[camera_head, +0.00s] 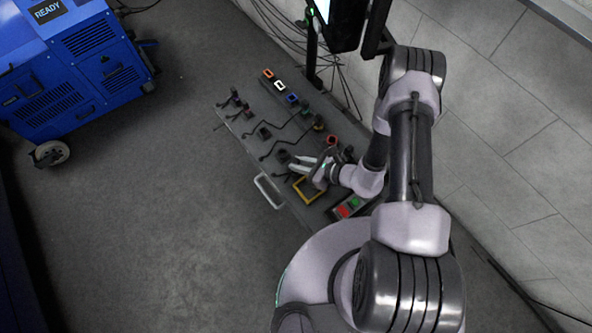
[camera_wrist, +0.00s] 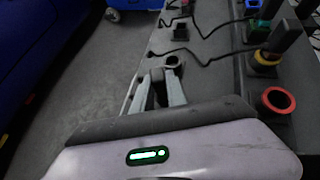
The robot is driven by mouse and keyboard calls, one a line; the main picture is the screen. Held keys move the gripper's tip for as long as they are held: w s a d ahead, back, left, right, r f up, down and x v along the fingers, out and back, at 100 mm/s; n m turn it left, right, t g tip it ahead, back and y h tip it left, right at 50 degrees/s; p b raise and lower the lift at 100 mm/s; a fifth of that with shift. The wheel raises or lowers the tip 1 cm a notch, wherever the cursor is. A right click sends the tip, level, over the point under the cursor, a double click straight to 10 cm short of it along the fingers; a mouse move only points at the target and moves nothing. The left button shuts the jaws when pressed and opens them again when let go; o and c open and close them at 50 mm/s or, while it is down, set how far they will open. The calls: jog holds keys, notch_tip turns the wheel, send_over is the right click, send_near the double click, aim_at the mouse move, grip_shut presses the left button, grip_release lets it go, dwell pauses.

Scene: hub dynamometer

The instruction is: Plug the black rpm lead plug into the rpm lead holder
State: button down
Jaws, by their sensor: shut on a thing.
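My gripper (camera_wrist: 160,78) is shut on a small dark piece (camera_wrist: 157,76), which looks like the black rpm lead plug. The fingers hide most of it. In the head view my gripper (camera_head: 297,164) is low over the near part of the dark bench. Just beyond the fingertips in the wrist view is a dark round holder (camera_wrist: 172,62) with an open top, perhaps the rpm lead holder. The held piece appears close to it; whether they touch I cannot tell. A second black holder (camera_wrist: 180,33) stands farther off.
Red (camera_wrist: 277,101) and yellow (camera_wrist: 265,58) ringed holders stand to the right. Dark leads cross the bench (camera_head: 240,130). A yellow frame (camera_head: 296,190) and a red-and-green button box (camera_head: 347,208) lie near my wrist. A blue machine (camera_head: 75,65) stands on the floor.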

jog(key=shift+f, duration=0.3)
jog(key=c, duration=1.3)
grip_release()
jog(key=shift+o, duration=0.2)
jog(key=shift+r, duration=0.1)
jog(key=p+v, duration=0.6)
jog(key=v, duration=1.1)
jog(key=shift+d+p, duration=0.2)
jog(key=shift+p, duration=0.15)
